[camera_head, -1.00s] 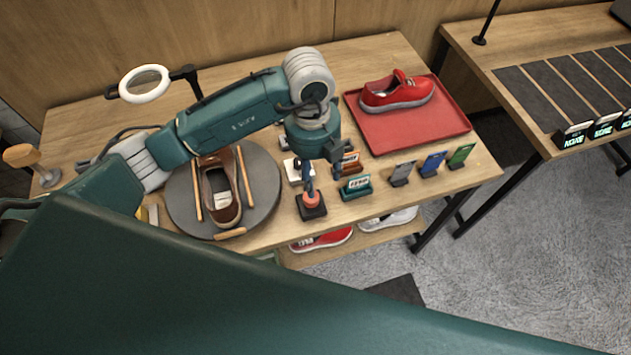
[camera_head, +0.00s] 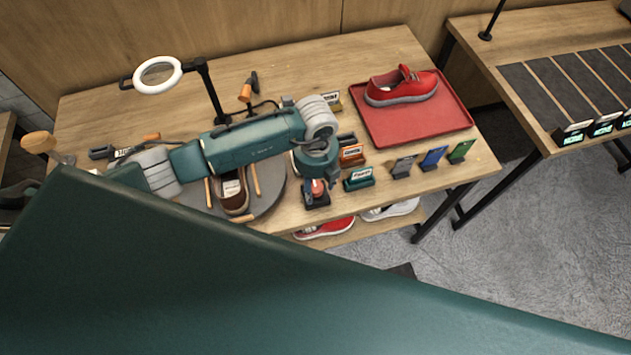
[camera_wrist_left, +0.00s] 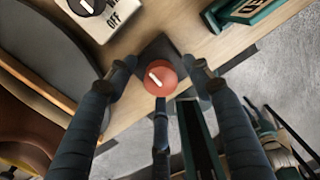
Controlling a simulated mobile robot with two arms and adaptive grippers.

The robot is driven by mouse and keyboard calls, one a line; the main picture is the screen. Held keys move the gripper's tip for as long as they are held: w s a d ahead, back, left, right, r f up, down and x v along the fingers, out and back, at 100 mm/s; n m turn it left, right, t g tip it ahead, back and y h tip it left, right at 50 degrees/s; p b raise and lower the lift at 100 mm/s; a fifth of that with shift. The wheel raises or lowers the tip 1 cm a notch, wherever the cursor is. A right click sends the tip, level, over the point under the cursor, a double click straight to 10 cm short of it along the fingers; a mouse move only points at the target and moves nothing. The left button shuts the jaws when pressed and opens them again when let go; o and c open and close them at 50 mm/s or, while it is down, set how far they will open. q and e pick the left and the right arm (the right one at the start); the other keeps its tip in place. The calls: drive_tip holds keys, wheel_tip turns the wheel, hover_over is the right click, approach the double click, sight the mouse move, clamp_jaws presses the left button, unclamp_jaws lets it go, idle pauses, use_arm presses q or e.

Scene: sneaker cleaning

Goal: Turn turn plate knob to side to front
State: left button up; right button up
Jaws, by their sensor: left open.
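The turn plate knob is a round red knob (camera_wrist_left: 160,78) with a white mark, on a dark square base (camera_wrist_left: 153,50). In the head view the red knob (camera_head: 317,187) is at the front of the table, partly covered by my left gripper (camera_head: 319,182). In the wrist view my left gripper (camera_wrist_left: 153,72) is open, with its fingers spread around the knob; I cannot tell whether they touch it. The round grey turn plate (camera_head: 268,203) carries a brown shoe (camera_head: 233,191) and is partly hidden by my left arm. My right gripper is not in view.
A white on/off switch box (camera_wrist_left: 100,17) is close to the knob. A green holder (camera_head: 358,178) stands just right of it. A red tray (camera_head: 452,115) with a red sneaker (camera_head: 400,87) lies at the back right. A ring lamp (camera_head: 158,75) stands behind my left arm.

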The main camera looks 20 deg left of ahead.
use_arm(q)
drive_tip(key=shift+c, duration=0.5)
drive_tip(key=c, duration=1)
drive_tip(key=shift+c, duration=0.2)
drive_tip(key=shift+w+r, duration=0.1)
drive_tip(key=shift+w, duration=0.05)
drive_tip(key=shift+m+b, duration=0.3)
drive_tip(key=shift+b, duration=0.05)
